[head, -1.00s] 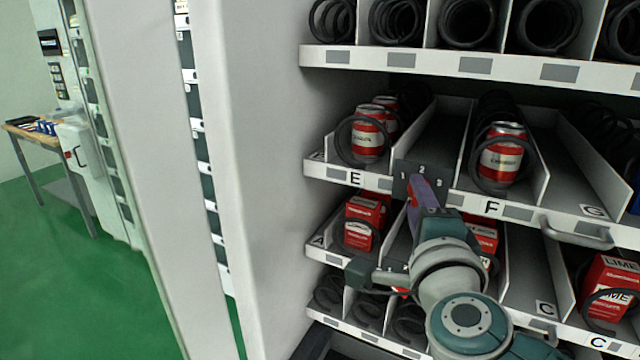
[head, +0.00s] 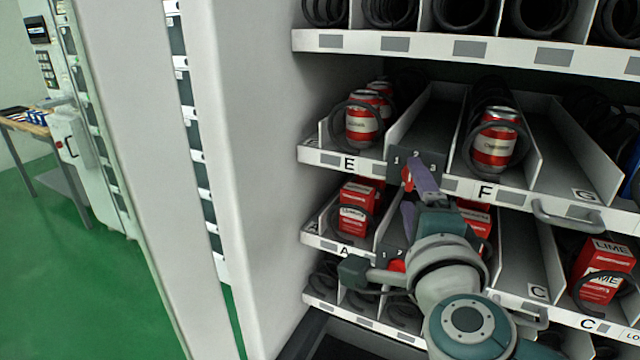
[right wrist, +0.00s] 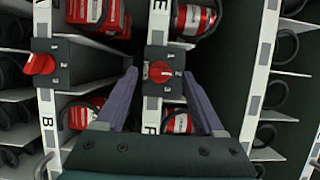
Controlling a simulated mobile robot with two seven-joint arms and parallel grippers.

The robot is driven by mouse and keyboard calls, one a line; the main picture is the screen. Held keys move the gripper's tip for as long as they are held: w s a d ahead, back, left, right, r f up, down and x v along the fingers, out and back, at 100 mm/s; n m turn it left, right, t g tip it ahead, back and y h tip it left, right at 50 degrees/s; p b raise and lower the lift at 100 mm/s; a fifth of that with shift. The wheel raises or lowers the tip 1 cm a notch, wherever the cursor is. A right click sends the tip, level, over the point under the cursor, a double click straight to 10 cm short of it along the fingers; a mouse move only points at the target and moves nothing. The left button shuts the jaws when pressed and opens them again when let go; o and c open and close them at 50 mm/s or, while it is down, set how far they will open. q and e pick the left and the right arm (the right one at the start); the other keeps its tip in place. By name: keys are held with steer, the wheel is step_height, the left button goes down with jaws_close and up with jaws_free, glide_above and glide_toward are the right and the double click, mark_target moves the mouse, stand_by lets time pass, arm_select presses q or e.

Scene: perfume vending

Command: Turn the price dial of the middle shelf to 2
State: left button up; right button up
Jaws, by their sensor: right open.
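The middle shelf's price dial is a red knob (head: 407,178) on a dark plate (head: 430,158) marked 1, 2, 3, between labels E and F. My right gripper (head: 414,188) is in front of it, with its purple fingers apart and part of the plate hidden. In the right wrist view the red knob (right wrist: 160,71) lies between the two fingertips of my right gripper (right wrist: 160,75), with a gap seen on both sides. I cannot tell for sure which number the knob points to. My left gripper is not in view.
A similar lower dial (right wrist: 39,64) sits to the left in the right wrist view. Red cans (head: 496,140) stand in coils on the middle shelf; red boxes (head: 357,208) stand on the shelf below. A grey handle (head: 568,215) juts out right of F.

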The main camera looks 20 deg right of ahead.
steer(key=v, duration=0.8)
steer(key=shift+b, duration=0.35)
steer(key=shift+s, duration=0.1)
